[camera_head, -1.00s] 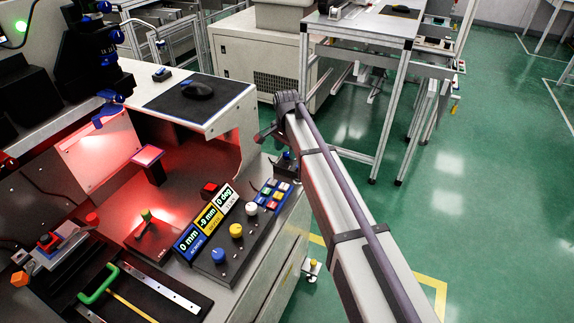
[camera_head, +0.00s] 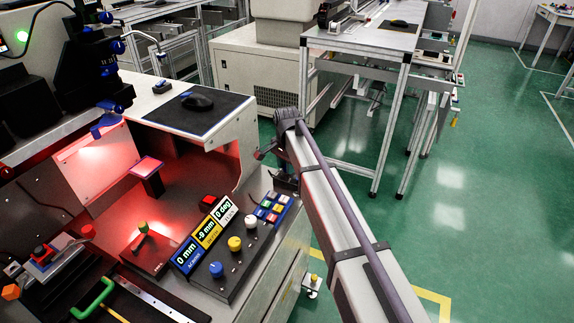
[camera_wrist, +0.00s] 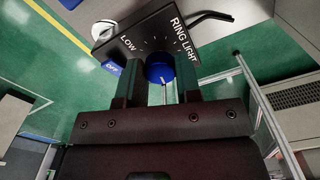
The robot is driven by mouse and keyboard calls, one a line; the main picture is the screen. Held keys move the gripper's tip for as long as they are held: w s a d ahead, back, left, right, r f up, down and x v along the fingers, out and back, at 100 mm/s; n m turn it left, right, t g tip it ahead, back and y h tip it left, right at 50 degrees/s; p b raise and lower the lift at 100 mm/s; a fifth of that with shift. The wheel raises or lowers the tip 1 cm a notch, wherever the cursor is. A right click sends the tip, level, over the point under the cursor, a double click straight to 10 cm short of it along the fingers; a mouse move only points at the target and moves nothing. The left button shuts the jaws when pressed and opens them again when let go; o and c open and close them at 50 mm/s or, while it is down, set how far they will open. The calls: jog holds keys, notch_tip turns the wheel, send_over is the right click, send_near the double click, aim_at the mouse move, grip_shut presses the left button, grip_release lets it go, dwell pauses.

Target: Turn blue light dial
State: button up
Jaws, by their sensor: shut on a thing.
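The blue light dial (camera_wrist: 159,69) sits on a dark control box (camera_wrist: 150,36) marked "RING LIGHT" and "LOW" in the wrist view. My gripper (camera_wrist: 159,76) has one finger on each side of the dial and is shut on it. A pale pointer line on the dial points toward the gripper body. The lower part of the dial is hidden behind the gripper. In the head view the dial and my fingertips cannot be made out; my arm reaches down beside the machine's right edge.
In the head view, a console with a blue knob (camera_head: 216,269), yellow knob (camera_head: 235,243) and white knob (camera_head: 251,221) stands left of my arm.

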jog(key=shift+n, duration=0.4)
jog(key=n, duration=0.7)
jog(key=shift+n, duration=0.4)
jog(key=n, duration=0.3)
jog(key=shift+d+n, duration=0.1)
jog(key=shift+n, duration=0.2)
jog(key=n, duration=0.4)
jog(key=o, duration=0.9)
